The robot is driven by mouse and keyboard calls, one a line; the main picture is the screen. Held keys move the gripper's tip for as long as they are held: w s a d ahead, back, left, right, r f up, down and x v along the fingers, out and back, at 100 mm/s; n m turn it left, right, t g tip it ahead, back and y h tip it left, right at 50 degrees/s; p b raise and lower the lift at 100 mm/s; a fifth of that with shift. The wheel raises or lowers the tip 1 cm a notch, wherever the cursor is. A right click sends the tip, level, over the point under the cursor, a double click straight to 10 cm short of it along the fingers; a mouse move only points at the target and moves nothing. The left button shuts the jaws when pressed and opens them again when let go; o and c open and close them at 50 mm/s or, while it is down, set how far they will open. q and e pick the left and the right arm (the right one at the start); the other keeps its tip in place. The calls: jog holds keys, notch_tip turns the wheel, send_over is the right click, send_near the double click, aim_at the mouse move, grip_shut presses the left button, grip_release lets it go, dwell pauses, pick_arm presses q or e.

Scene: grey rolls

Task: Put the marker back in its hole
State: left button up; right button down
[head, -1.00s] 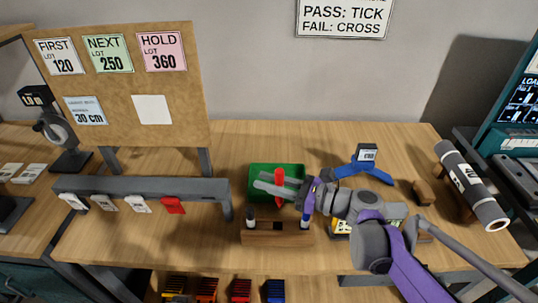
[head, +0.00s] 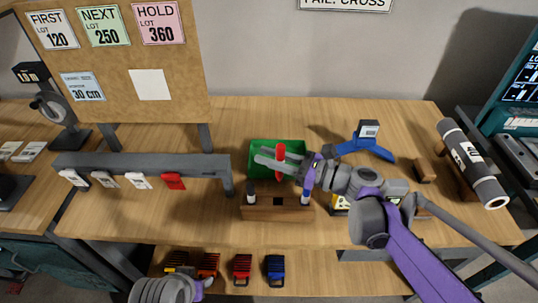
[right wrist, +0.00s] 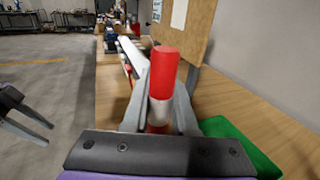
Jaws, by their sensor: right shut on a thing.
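The red marker (head: 281,152) is upright in my right gripper (head: 268,166), whose fingers are shut on it. In the right wrist view the marker (right wrist: 165,75) stands between the fingers, red above and below a pale band. In the head view it shows above and behind the wooden block (head: 278,212), in front of the green tray. The block has a dark hole in its middle, with a black marker (head: 251,194) at its left end and a blue marker (head: 306,195) at its right. My left gripper (right wrist: 50,134) shows open and empty in the right wrist view.
The green tray (head: 258,146) is behind the block. A blue stand (head: 365,148) and a grey cylinder (head: 472,163) are to the right. A grey rail (head: 140,163) with hanging tags is to the left. Several coloured bins (head: 242,268) sit below the front edge.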

jog(key=shift+m+t, duration=0.4)
jog(key=shift+t, duration=0.1)
jog(key=shift+w+f+b, duration=0.1)
jog(key=shift+f+b, duration=2.3)
jog(key=shift+f, duration=1.25)
jog(key=shift+f, duration=0.4)
jog(key=shift+h, duration=0.3)
jog(key=shift+f, duration=0.15)
jog(key=shift+d, duration=0.1)
dwell(0.6)
